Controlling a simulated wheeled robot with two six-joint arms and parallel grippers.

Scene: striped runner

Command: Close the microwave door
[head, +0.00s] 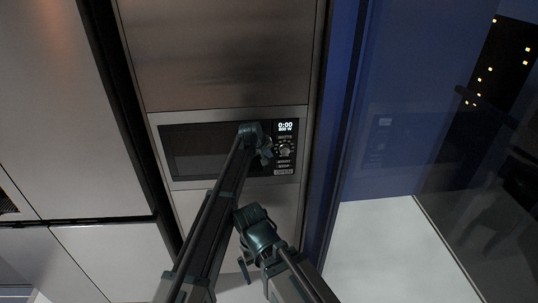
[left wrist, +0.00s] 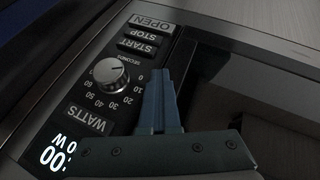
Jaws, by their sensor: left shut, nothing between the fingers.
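The microwave (head: 190,128) is built into a tall metal cabinet in the head view. Its dark-windowed door (head: 205,152) looks flush with the frame, with no clear gap visible. The control panel (head: 284,158) at its right has a lit display, a knob and buttons. My left gripper (head: 266,153) is in front of the panel's left edge, partly covering the door. In the left wrist view its fingers (left wrist: 159,78) are together and empty, beside the knob (left wrist: 111,74); contact cannot be told. My right gripper (head: 244,268) is lower, below the microwave, its fingers unclear.
Pale cabinet fronts (head: 60,120) stand at the left. A blue wall panel (head: 400,120) is close on the right, with a pale floor (head: 380,250) below it. My two arms lie close together below the microwave.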

